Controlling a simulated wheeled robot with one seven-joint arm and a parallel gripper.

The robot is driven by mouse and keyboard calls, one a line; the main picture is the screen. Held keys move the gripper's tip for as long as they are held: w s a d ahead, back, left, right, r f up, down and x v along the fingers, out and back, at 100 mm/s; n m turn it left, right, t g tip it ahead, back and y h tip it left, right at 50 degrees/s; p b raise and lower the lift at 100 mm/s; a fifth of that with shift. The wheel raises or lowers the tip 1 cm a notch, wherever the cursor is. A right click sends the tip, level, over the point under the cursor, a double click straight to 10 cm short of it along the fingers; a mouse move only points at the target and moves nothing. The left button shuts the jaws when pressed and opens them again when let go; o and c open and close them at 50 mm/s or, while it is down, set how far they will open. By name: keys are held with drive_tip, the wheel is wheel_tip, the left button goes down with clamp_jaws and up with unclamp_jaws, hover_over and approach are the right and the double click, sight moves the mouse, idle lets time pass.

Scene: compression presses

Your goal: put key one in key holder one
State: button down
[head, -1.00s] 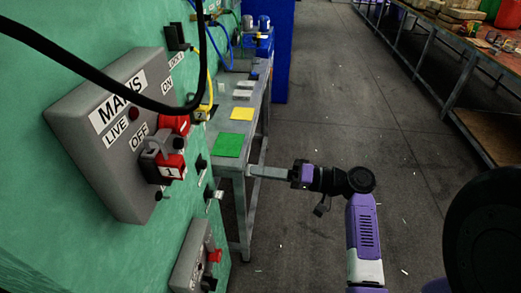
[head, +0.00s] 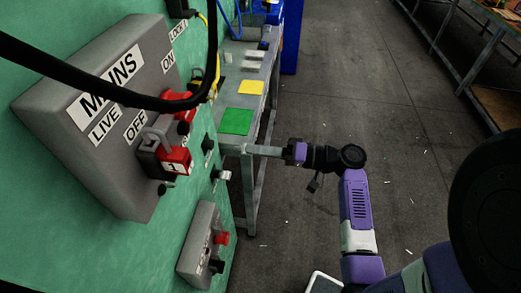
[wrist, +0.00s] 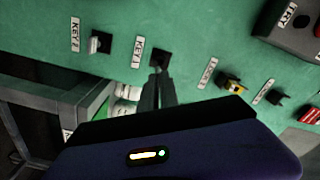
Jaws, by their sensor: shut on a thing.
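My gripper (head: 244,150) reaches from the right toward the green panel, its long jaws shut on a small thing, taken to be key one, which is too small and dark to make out. In the wrist view the jaws (wrist: 158,78) point up at a dark square key holder (wrist: 160,59) beside a label that appears to read KEY 1. The same holder seems to be the dark one (head: 207,143) in the head view, with the jaw tips just right of it. I cannot tell whether the tips touch it.
Another key holder (wrist: 98,43), with a pale piece in it, is to the left in the wrist view. The grey MAINS box (head: 110,120) and a smaller grey box (head: 200,243) stick out from the panel. A metal table (head: 238,95) stands behind the gripper. Open floor lies right.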

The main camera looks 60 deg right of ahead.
sight(242, 149)
drive_tip(key=shift+x, duration=2.35)
drive_tip(key=shift+b+x, duration=0.7)
drive_tip(key=shift+x, duration=0.7)
idle(0.4)
drive_tip(key=c, duration=1.5)
unclamp_jaws()
drive_tip(key=shift+f, duration=0.1)
drive_tip(key=b+v, duration=0.1)
drive_tip(key=v, duration=0.7)
drive_tip(key=shift+a, duration=0.1)
drive_tip(key=shift+w, duration=0.1)
